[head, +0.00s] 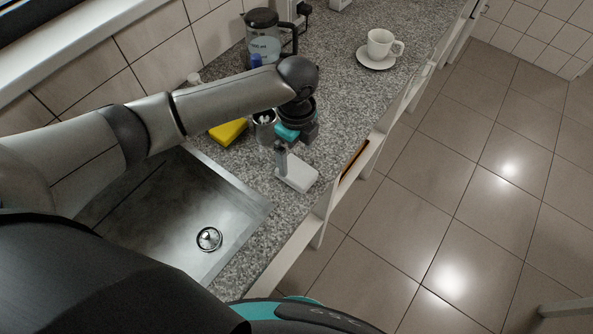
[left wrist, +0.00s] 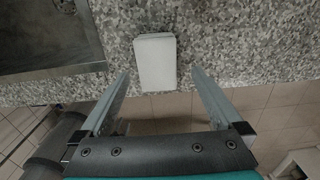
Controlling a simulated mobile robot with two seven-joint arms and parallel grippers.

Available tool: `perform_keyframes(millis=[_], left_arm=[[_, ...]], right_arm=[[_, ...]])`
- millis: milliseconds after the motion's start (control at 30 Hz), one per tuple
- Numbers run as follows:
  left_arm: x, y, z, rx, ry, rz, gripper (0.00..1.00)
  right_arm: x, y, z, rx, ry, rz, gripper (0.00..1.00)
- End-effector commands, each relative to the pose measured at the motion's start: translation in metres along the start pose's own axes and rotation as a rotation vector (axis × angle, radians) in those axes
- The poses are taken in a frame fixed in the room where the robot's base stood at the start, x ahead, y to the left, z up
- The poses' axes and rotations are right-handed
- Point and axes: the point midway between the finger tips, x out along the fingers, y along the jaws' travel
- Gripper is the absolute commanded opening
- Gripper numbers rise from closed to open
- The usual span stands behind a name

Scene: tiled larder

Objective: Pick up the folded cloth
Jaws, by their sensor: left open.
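The folded cloth (head: 299,174) is a small white, flat rectangle lying on the speckled grey counter near its front edge, right of the sink. In the left wrist view the cloth (left wrist: 155,62) lies ahead, roughly between the lines of the two fingers. My left gripper (head: 291,160) hangs down just over the far left side of the cloth. Its fingers are spread wide with nothing between them, as the left wrist view (left wrist: 160,74) also shows. One finger partly covers the cloth in the head view. My right gripper is not in view.
A steel sink (head: 185,215) is left of the cloth. A yellow sponge (head: 228,132) and a metal canister (head: 264,128) stand close behind my gripper. A glass jug (head: 262,45) and a white cup (head: 380,44) on a saucer (head: 376,62) are farther back. Open tiled floor lies right.

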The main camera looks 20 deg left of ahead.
Motion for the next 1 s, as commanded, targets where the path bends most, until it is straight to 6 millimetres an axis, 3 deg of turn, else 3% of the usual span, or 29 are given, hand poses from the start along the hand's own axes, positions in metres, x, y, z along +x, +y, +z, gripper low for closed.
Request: perform_keyframes(millis=[233, 500, 800, 1000], left_arm=[[0.018, 0.002, -0.002, 0.0, 0.001, 0.001, 1.0], [0.056, 0.005, -0.005, 0.0, 0.0, 0.0, 1.0], [0.061, 0.005, -0.004, 0.001, -0.001, -0.001, 1.0], [0.061, 0.005, -0.004, 0.001, -0.001, -0.001, 0.8]], right_arm=[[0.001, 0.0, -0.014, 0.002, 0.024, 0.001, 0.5], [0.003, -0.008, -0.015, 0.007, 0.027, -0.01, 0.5], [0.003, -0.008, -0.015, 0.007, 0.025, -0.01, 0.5], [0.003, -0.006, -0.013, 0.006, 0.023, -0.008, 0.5]])
